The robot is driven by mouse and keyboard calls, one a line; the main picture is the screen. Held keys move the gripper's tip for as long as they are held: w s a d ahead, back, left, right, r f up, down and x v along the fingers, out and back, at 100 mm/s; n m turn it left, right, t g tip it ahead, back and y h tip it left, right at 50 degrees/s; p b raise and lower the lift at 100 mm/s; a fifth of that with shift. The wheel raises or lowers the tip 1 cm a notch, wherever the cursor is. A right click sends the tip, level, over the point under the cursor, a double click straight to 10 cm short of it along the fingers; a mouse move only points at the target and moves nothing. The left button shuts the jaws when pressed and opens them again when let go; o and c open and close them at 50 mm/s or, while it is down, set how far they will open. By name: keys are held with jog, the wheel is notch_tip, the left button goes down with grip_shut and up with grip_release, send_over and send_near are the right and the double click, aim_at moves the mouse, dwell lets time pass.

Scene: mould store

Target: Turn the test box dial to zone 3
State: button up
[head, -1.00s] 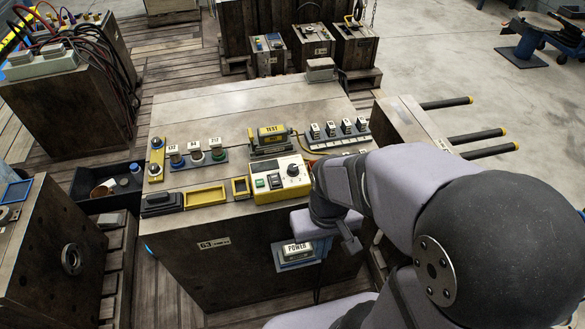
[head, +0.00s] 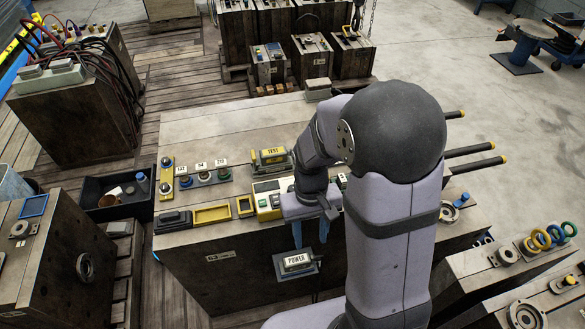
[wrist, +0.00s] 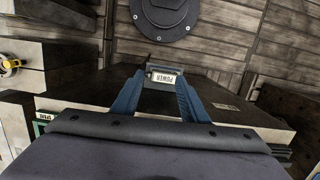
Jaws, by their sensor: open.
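The test box (head: 267,203), yellow and cream, sits near the front edge of the bench top in the head view, with a green switch and a dark switch on its left part. Its dial is hidden behind my arm. My gripper (head: 311,230) points down in front of the bench front, with blue fingers apart and nothing between them. It is right of the test box's visible part and above the POWER plate (head: 296,262). In the wrist view my gripper (wrist: 158,92) is open, with the POWER plate (wrist: 163,77) beyond its fingertips. The dial does not show there.
A yellow TEST block (head: 270,156) stands behind the test box. Left of it are yellow trays (head: 212,214), a black block (head: 173,220) and small labelled knobs (head: 202,174). A dark bin (head: 115,195) stands left of the bench (head: 190,130). The bench's back left is clear.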

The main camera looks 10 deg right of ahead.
aim_at(293, 188)
jog(key=w+r+n, duration=0.1)
jog(key=w, duration=0.3)
jog(key=w+r+n+t, duration=0.1)
jog(key=w+n, duration=0.1)
jog(key=w, duration=0.2)
jog(key=w+r+n, duration=0.1)
jog(key=w+n, duration=0.1)
jog(key=w, duration=0.2)
jog(key=shift+w+a+r+p, duration=0.2)
jog(key=shift+w+p, duration=0.1)
jog(key=shift+w, duration=0.1)
jog(key=w+r+n, duration=0.2)
jog(key=n, duration=0.1)
jog(key=w+r+n+t, duration=0.1)
jog(key=w+r+n, duration=0.1)
jog(key=n, duration=0.1)
jog(key=shift+w+r+n, duration=0.15)
jog(key=shift+w+n, duration=0.25)
jog(key=n, duration=0.1)
jog(key=s+n, duration=0.1)
jog(key=n, duration=0.1)
jog(key=shift+s+n, duration=0.1)
jog(key=shift+n, duration=1.4)
jog(key=shift+f+p, duration=0.55)
jog(key=shift+f, duration=3.15)
grip_shut()
